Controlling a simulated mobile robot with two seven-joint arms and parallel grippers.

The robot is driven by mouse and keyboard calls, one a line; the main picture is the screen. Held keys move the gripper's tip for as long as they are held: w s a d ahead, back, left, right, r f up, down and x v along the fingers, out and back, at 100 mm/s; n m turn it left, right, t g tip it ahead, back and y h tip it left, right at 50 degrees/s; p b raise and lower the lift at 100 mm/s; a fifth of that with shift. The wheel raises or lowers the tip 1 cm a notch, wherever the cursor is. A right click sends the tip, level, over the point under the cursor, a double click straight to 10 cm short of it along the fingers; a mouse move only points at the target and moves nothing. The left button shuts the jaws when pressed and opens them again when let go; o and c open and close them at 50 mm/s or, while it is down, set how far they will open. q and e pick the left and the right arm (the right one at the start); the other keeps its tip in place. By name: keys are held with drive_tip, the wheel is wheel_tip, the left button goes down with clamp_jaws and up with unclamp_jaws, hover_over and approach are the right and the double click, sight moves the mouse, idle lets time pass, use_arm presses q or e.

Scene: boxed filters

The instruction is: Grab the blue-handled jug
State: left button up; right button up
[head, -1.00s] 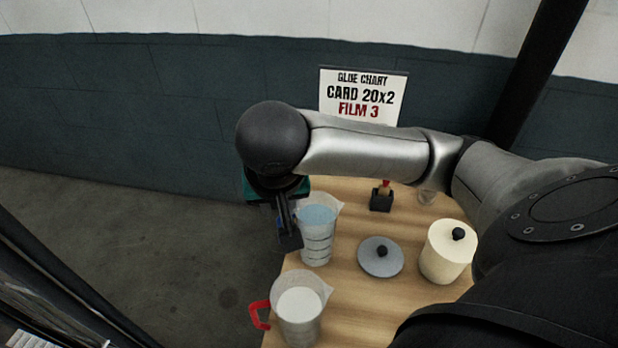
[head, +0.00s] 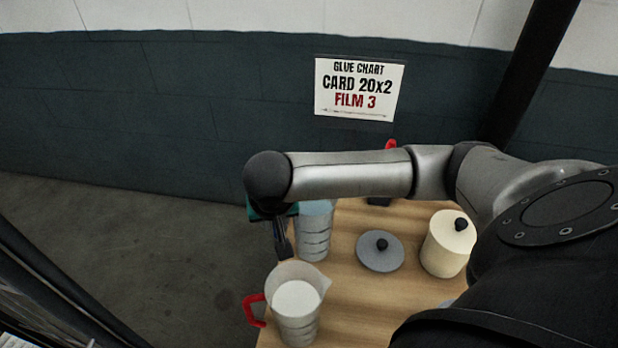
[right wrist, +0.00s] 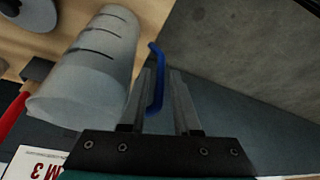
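The blue-handled jug (head: 316,238) is a clear measuring jug with dark marks, upright near the table's left edge in the head view, its top partly hidden by my right arm. In the right wrist view the jug (right wrist: 95,60) fills the left side, and its blue handle (right wrist: 157,75) reaches between my fingers. My right gripper (right wrist: 162,85) is open, one finger on each side of the handle, with a gap to the right finger. In the head view the right gripper (head: 282,245) is just left of the jug. My left gripper is not in view.
A red-handled jug (head: 297,305) with white content stands close in front. A grey lid (head: 380,251) and a cream canister (head: 447,244) are to the right on the wooden table (head: 350,300). A sign (head: 359,90) stands behind.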

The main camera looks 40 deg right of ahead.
drive_tip(key=shift+w+d+f, duration=0.1)
drive_tip(key=shift+w+f, duration=0.05)
drive_tip(key=shift+f, duration=0.15)
drive_tip(key=shift+c, duration=0.3)
clamp_jaws()
drive_tip(key=shift+w+r, duration=0.1)
drive_tip(key=shift+r, duration=0.05)
idle(0.8)
